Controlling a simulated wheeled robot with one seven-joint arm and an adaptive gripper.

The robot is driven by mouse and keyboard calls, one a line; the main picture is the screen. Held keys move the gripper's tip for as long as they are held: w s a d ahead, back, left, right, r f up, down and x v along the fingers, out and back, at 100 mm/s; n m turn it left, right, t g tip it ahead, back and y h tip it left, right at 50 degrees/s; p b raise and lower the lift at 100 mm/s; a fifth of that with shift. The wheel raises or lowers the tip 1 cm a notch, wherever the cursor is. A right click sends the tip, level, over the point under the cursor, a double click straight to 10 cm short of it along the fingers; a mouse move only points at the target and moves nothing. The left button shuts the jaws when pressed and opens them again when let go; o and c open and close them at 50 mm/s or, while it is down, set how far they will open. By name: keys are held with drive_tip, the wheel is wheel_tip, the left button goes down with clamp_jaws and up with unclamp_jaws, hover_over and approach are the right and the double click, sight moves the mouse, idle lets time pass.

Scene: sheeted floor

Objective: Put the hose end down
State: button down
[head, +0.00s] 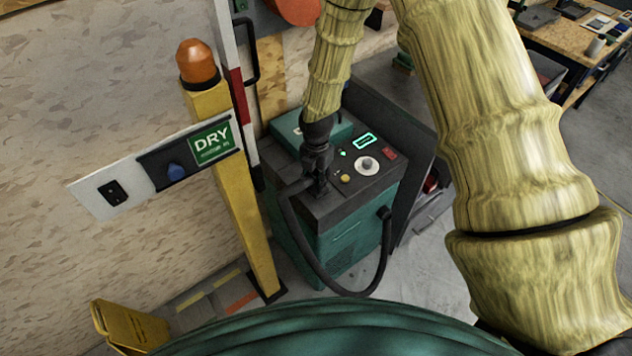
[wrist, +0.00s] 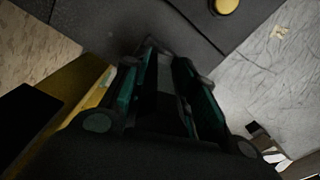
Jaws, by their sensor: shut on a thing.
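The black hose (head: 330,284) loops down in front of a teal and dark grey machine (head: 337,243). One end joins the machine's right side. The other end, the hose end (head: 297,187), rises to my gripper (head: 318,180) over the left part of the machine's top. My gripper points down and is shut on the hose end. Its fingers hide most of the hose end, and I cannot tell whether it touches the top. In the wrist view, the two dark green fingers of my gripper (wrist: 170,65) stand close together, with a dark shape between them.
The machine's top has a lit display (head: 365,141), a yellow button (head: 345,179) and a round dial (head: 367,165). A yellow post (head: 245,205) with a DRY sign (head: 212,143) stands close on the left. A workbench (head: 562,38) is at the back right.

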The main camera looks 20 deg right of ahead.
drive_tip(key=shift+f+p, duration=0.4)
drive_tip(key=shift+f, duration=0.75)
drive_tip(key=shift+f, duration=0.1)
drive_tip(key=c, duration=1.1)
unclamp_jaws()
drive_tip(key=shift+c, duration=0.2)
drive_tip(key=shift+r+b, duration=1.85)
drive_tip(key=shift+r, duration=4.25)
